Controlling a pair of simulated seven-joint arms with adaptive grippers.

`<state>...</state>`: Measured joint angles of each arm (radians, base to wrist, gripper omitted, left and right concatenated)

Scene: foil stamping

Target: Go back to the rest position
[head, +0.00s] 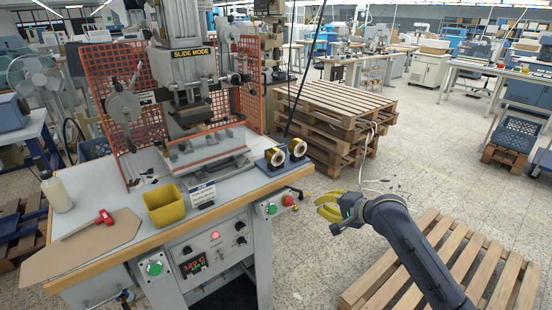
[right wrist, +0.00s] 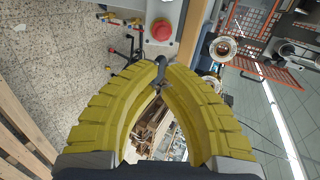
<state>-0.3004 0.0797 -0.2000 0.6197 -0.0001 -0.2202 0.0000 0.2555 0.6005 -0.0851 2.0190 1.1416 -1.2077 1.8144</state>
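My right gripper (head: 317,205) hangs in free air to the right of the stamping machine's bench, above the tiled floor. Its yellow fingers curve toward each other. In the right wrist view the fingertips (right wrist: 161,82) come together at the middle, and nothing shows held between them. My right arm comes in from the lower right of the head view. My left gripper and left arm are not in view.
The stamping press (head: 190,60) stands on a bench (head: 110,185) with a yellow bin (head: 164,206), two gold foil rolls (head: 287,154) and a red emergency button (head: 288,200). Stacked pallets (head: 335,110) stand behind; another pallet (head: 480,260) lies under my right arm. Open floor (head: 430,150) lies beyond.

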